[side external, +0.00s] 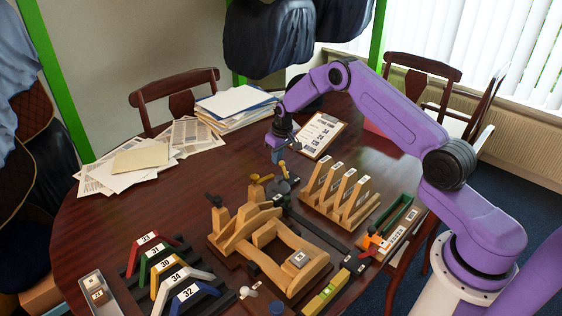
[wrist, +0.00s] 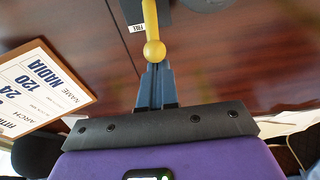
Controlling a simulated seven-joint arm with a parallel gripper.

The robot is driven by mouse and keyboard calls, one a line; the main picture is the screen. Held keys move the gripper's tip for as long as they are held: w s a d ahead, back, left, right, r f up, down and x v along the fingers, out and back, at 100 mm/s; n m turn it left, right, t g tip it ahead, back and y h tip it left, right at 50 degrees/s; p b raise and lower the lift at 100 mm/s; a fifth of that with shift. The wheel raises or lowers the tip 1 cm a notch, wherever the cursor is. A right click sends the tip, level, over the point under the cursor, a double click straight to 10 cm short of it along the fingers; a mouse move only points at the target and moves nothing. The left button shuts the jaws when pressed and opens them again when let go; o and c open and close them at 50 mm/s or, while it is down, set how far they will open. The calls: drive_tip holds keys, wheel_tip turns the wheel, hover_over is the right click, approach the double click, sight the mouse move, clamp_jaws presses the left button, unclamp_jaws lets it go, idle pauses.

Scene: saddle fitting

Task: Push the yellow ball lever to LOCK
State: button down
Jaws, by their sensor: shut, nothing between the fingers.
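The yellow ball lever (wrist: 151,22) shows at the top of the wrist view, its round ball (wrist: 154,51) at the near end of a yellow stem. In the side view the yellow ball (side external: 282,164) is small, just below my gripper, on a dark mount. My gripper (side external: 277,156) points down and is shut and empty. In the wrist view its blue-grey fingers (wrist: 155,80) are together, their tips close to the ball; I cannot tell whether they touch. A small white label (wrist: 136,28) lies left of the stem, its text hard to read. I see no LOCK mark.
A wooden saddle frame (side external: 265,245) stands front-left of my gripper. A slotted wooden rack (side external: 340,195) is to its right, a clipboard (side external: 320,135) behind. Numbered coloured brackets (side external: 170,270) stand front left. Papers (side external: 150,150) cover the back left; table between is bare.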

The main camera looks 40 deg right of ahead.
sight(283, 162)
drive_tip(key=shift+f, duration=0.35)
drive_tip(key=shift+s, duration=0.2)
idle(0.4)
drive_tip(key=shift+s, duration=1.7)
drive_tip(key=shift+w, duration=0.2)
drive_tip(key=shift+w, duration=0.4)
drive_tip(key=shift+r, duration=3.5)
